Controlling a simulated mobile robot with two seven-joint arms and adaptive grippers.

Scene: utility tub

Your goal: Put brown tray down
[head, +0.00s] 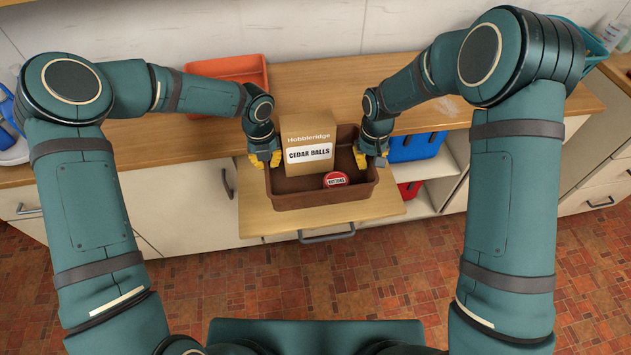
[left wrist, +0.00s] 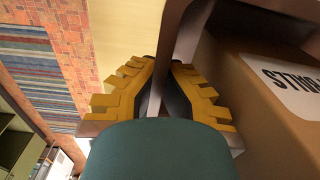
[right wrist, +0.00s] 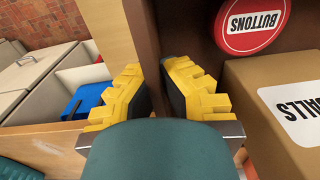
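The brown tray (head: 325,196) is in the middle of the head view, over a pale pulled-out wooden surface (head: 275,222). I cannot tell whether it touches that surface. It holds a cardboard box labelled CEDAR BALLS (head: 307,135) and a round red BUTTONS tin (head: 335,179). My left gripper (head: 266,160) is shut on the tray's left wall; that wall shows between its yellow fingers in the left wrist view (left wrist: 163,62). My right gripper (head: 371,156) is shut on the tray's right wall, which passes between its fingers in the right wrist view (right wrist: 153,72). The tray looks about level.
The wooden counter (head: 320,85) runs behind the tray, with an orange bin (head: 228,70) at its back. A blue bin (head: 415,147) and a red bin (head: 410,189) sit in the open shelf to the right. A handle (head: 327,235) is at the surface's front.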

